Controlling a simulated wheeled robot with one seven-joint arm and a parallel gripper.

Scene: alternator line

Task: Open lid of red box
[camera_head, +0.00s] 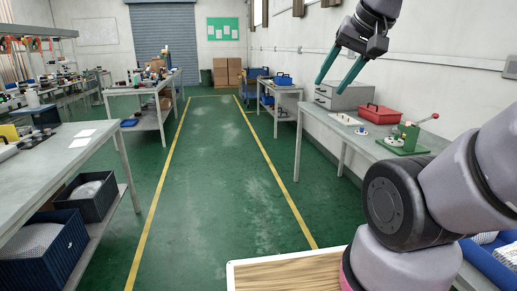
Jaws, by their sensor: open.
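The red box (380,114) sits on the right-hand workbench, with its lid down and a dark handle on top. The right finger overlaps the grey drawer cabinet in the picture.
The grey drawer cabinet (345,95) stands left of the red box. A white board with small parts (346,119) and a green fixture with a red-knobbed lever (404,138) are nearby. Benches (60,150) line the left. The green aisle floor (220,170) is clear.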

